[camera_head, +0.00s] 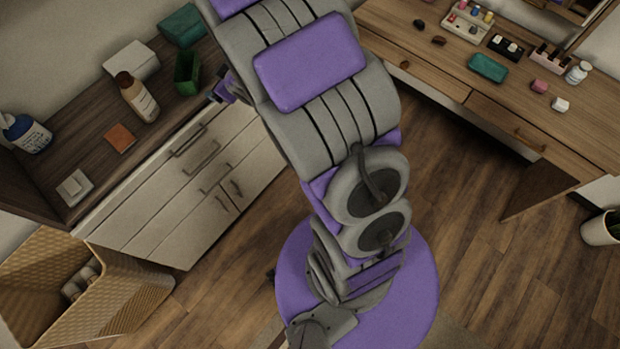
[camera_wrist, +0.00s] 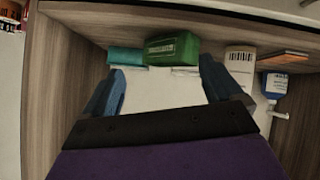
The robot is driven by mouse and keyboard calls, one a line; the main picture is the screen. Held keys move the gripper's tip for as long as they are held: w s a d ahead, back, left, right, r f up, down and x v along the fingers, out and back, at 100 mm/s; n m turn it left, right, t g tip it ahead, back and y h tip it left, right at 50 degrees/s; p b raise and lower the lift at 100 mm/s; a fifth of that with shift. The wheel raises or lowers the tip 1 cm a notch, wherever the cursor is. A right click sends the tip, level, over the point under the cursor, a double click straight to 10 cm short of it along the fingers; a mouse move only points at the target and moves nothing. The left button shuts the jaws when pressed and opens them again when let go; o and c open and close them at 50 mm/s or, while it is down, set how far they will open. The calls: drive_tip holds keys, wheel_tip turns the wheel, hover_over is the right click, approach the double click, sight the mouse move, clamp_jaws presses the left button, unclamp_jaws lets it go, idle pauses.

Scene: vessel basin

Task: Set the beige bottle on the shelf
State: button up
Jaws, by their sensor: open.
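The beige bottle (camera_head: 140,98), with a brown cap, stands upright on the dark wooden surface (camera_head: 95,160) at left in the head view. In the wrist view, which looks upside down, a pale bottle with a barcode (camera_wrist: 240,62) seems to be the same one, beside the right finger and partly hidden by it. My gripper (camera_wrist: 165,92) is open, with blue fingers apart and nothing between them. In the head view, my gripper (camera_head: 221,92) is at that surface's right edge, mostly hidden by my arm, right of the bottle. I cannot tell which surface is the shelf.
A white box (camera_head: 131,61), teal box (camera_head: 182,25), orange block (camera_head: 120,138), blue-white bottle (camera_head: 28,134) and white square item (camera_head: 74,188) share the surface. A wicker basket (camera_head: 125,305) is below; a desk (camera_head: 540,105) is at right.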

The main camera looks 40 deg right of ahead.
drive_tip(key=s+d+r+m+g+h, duration=0.3)
drive_tip(key=s+d+r, duration=0.2)
drive_tip(key=s, duration=0.3)
drive_tip(key=s+a+r+m+g, duration=0.1)
drive_tip(key=s+a+r+g, duration=0.1)
drive_tip(key=s, duration=0.9)
drive_tip(key=s+a+r+m+g, duration=0.1)
drive_tip(key=s+a+r+g, duration=0.1)
drive_tip(key=s, duration=0.9)
drive_tip(key=s+a+r+g+y, duration=0.1)
drive_tip(key=s+g, duration=0.4)
drive_tip(key=s, duration=0.6)
wheel_tip(320, 180, up, 2)
drive_tip(key=shift+s+a+r+m, duration=0.15)
drive_tip(key=shift+a+m, duration=0.25)
drive_tip(key=shift+a, duration=0.05)
